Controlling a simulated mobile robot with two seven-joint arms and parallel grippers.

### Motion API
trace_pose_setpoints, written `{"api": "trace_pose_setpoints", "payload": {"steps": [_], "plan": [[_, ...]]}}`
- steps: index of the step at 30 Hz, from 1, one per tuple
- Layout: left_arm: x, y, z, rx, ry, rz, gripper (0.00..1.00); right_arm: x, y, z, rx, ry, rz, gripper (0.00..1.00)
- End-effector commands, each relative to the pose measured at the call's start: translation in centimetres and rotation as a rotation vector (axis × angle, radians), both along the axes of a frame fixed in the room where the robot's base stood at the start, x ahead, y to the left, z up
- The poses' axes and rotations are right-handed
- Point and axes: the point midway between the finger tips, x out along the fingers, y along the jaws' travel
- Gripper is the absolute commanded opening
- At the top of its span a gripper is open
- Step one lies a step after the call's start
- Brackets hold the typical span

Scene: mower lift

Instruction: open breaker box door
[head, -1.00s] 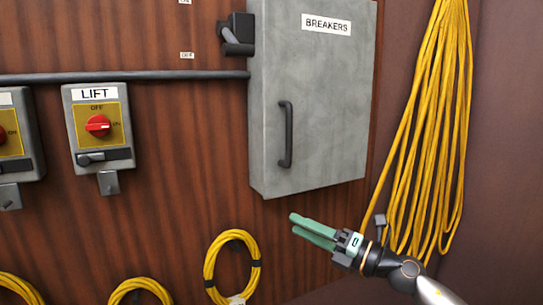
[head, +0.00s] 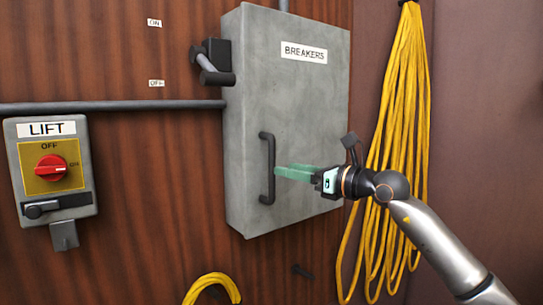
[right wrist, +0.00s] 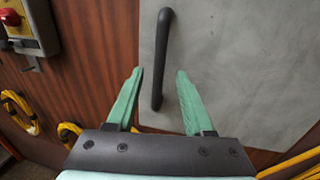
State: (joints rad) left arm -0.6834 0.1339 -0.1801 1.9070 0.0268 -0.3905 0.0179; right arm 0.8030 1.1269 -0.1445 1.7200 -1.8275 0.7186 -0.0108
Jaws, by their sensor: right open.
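The grey breaker box (head: 300,110) is mounted on the wood-panelled wall, and its door with the BREAKERS label is closed. A dark vertical bar handle (head: 267,168) is on the left part of the door. My right gripper (head: 277,171) is level with the lower half of the handle, just right of it in the head view. In the right wrist view its two green fingers (right wrist: 157,78) are open, and the handle (right wrist: 160,60) shows between their tips. I cannot tell how much depth remains between the tips and the handle. My left gripper is out of view.
A dark lever switch (head: 213,62) sticks out at the box's upper left edge. A LIFT switch box (head: 50,170) with a red knob is at the left. Long yellow cable (head: 405,90) hangs right of the box, behind my right arm. A coiled yellow cable (head: 213,285) is below.

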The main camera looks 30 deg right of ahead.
Motion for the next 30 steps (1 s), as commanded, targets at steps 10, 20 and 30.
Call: {"api": "trace_pose_setpoints", "payload": {"steps": [10,20,30], "plan": [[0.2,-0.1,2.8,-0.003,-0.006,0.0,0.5,5.1,1.5,0.2,0.003,0.0,0.001,0.52],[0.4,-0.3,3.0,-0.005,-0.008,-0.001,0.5,6.0,1.7,-0.1,-0.001,0.001,0.001,0.52],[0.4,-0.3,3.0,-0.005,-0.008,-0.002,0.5,5.9,1.7,-0.1,0.0,0.001,0.001,0.24]]}}
